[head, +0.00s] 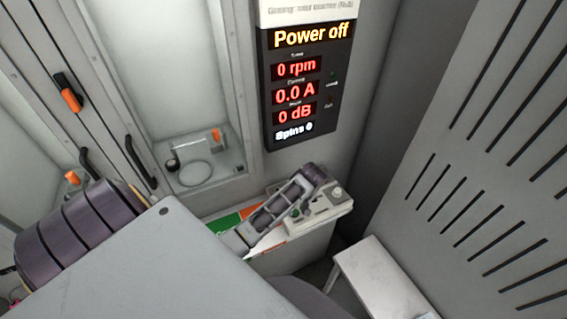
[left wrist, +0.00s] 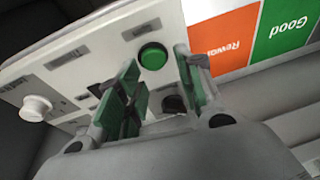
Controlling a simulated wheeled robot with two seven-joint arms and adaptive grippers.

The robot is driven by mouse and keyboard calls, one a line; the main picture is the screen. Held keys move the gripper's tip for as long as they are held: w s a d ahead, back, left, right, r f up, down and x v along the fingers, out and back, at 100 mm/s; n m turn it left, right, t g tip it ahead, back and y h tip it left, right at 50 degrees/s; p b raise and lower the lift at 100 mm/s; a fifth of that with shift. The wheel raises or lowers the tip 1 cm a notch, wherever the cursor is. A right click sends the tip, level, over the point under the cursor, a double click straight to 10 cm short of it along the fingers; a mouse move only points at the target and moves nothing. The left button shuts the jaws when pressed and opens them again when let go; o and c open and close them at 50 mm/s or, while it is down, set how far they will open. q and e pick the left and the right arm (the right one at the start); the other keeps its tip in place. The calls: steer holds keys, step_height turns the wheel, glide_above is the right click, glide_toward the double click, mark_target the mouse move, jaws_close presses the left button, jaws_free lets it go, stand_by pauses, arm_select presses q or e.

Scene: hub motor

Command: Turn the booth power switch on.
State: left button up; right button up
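The display (head: 304,80) on the back wall reads "Power off", with 0 rpm, 0.0 A and 0 dB. The pale control box (head: 322,212) stands on a ledge below it and fills the left of the left wrist view (left wrist: 85,65). It bears a green button (left wrist: 153,56), a white knob (left wrist: 37,108) and a dark control (left wrist: 172,103). Its labels are too blurred to read, so I cannot tell which is the power switch. My left gripper (left wrist: 160,85) is open over the box, its green-padded fingers either side of the dark control; contact is unclear. It partly hides the box in the head view (head: 303,190). My right gripper is out of view.
A green and orange sign strip lies beside the box, reading "Good" (left wrist: 290,28) and "Rewor…" (left wrist: 222,40). A glazed cabinet with black handles (head: 140,162) stands at the left. A slotted grey panel (head: 480,150) closes the right, with a pale bench (head: 375,280) below it.

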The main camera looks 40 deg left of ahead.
arm_select(q)
steer(key=w+a+r+n+g+y, duration=0.1)
steer(key=w+a+r+n+g, duration=0.1)
steer(key=w+a+r+n, duration=0.4)
step_height(320, 180, up, 4)
steer(key=w+n, duration=0.1)
steer(key=n, duration=0.2)
steer(key=shift+w+f+n+p, duration=0.25)
steer(key=shift+n+p, duration=0.05)
steer(key=shift+f, duration=0.2)
